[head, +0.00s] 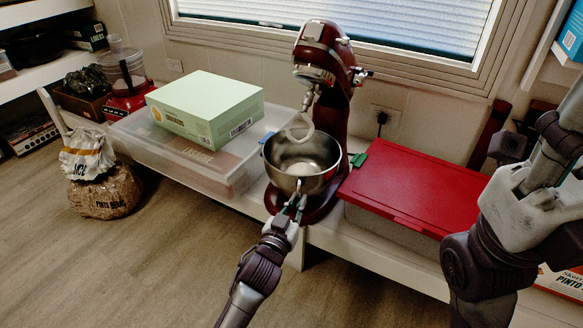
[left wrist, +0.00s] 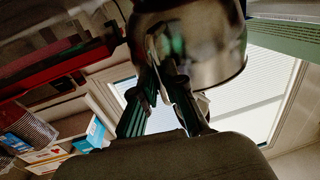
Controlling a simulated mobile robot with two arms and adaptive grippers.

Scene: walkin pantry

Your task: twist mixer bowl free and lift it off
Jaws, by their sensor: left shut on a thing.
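The steel mixer bowl (head: 318,180) sits on the base of the dark red stand mixer (head: 333,75). The mixer's head is tilted up, and its hook (head: 303,132) hangs over the bowl's open top. My left gripper (head: 296,203) reaches the front of the bowl and is shut on it, near its rim at the handle side. In the left wrist view the bowl (left wrist: 215,45) shows from below, with the left fingers (left wrist: 165,75) against it. The exact grip is partly hidden by the fingers. My right arm shows at the right of the head view; its fingers cannot be made out.
A red-lidded bin (head: 420,190) stands close to the right of the mixer. A clear bin (head: 185,150) with a pale green box (head: 205,107) on it stands to the left. A window is behind. The floor (head: 150,265) in front is clear, apart from sacks at left.

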